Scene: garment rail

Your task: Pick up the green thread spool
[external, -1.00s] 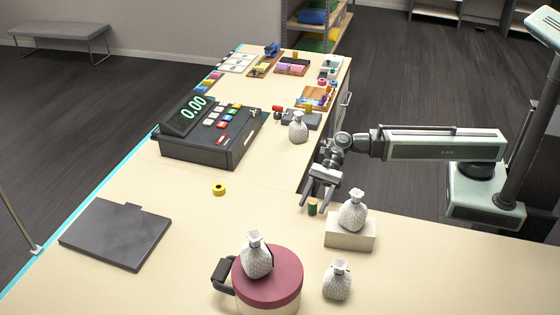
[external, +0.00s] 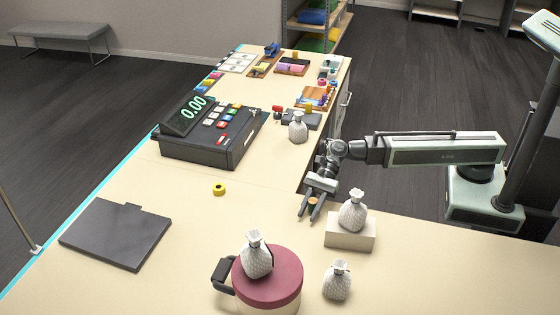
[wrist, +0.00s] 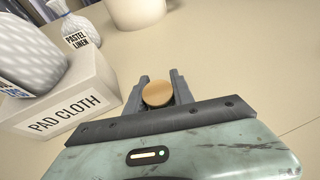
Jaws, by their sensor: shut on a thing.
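The thread spool (external: 313,202) stands between the two fingers of my gripper (external: 311,208), near the counter's inner edge. In the wrist view only the spool's round tan top (wrist: 157,93) shows, between the finger tips (wrist: 158,88). My gripper is shut on it. Its green side is mostly hidden by the fingers. Whether the spool touches the counter I cannot tell.
A pale box (external: 350,235), marked PAD CLOTH in the wrist view, bears a white patterned bag (external: 353,212) close right of my gripper. A red-lidded pot (external: 268,292) and another bag (external: 338,281) stand nearer. A yellow roll (external: 219,189) lies left; counter around it is clear.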

